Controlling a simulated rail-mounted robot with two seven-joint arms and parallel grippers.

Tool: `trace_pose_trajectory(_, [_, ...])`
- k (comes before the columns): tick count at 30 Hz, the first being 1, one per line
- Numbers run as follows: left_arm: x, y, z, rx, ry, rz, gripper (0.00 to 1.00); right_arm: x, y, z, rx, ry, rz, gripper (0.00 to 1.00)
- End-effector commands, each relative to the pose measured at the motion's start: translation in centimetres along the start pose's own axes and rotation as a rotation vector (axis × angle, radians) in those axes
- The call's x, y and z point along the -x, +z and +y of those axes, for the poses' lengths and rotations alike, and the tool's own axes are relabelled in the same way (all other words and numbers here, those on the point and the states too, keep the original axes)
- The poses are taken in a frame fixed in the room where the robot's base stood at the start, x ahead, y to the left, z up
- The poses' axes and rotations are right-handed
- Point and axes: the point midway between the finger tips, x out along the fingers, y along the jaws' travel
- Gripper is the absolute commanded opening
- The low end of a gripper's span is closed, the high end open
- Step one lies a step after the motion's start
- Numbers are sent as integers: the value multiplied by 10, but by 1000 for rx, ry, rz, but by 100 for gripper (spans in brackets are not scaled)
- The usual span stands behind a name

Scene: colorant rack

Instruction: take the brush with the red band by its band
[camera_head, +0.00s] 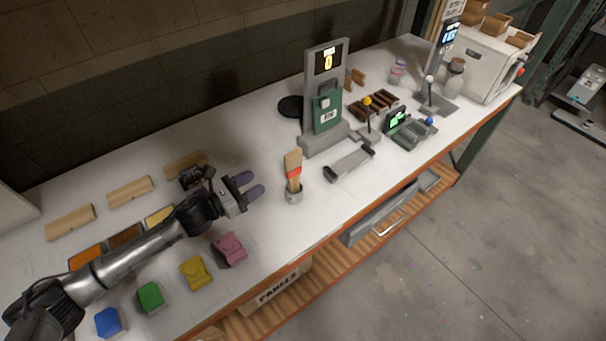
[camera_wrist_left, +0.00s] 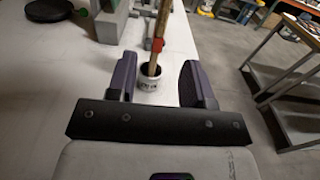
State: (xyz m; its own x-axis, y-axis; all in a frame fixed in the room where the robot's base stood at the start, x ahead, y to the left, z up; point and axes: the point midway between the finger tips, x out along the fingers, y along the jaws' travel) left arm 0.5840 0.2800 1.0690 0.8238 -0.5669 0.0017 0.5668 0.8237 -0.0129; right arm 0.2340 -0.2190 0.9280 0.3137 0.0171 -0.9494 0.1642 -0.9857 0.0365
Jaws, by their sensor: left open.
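The brush (camera_head: 293,163) has a wooden body with a red band (camera_head: 293,172). It stands nearly upright in a small grey-white cup (camera_head: 294,195) on the white workbench. My left gripper (camera_head: 253,184) is open and empty, just left of the brush in the head view, its fingers pointing toward it. In the left wrist view, the brush (camera_wrist_left: 160,28) and its red band (camera_wrist_left: 158,45) stand beyond the gap between the purple fingers (camera_wrist_left: 157,80), with the cup (camera_wrist_left: 149,79) below. The fingers appear apart from the brush. My right gripper is not in view.
A grey stand with a green box (camera_head: 326,110) is behind the brush. A grey tool with dark ends (camera_head: 349,164) lies to its right. Coloured blocks, including a pink one (camera_head: 230,249), line the front left. Wooden blocks (camera_head: 130,191) lie at the back left.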

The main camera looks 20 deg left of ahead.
Motion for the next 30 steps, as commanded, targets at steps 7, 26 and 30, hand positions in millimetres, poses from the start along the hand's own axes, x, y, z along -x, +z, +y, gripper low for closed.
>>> trace_pose_trajectory(7, [-8,-18,2,-17,-3,-4,47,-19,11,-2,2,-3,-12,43])
trace_pose_trajectory(26, [-85,-18,1,-15,-4,-2,47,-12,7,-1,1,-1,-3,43])
trace_pose_trajectory(30, [-96,-16,0,-14,-4,-5,47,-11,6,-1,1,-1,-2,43])
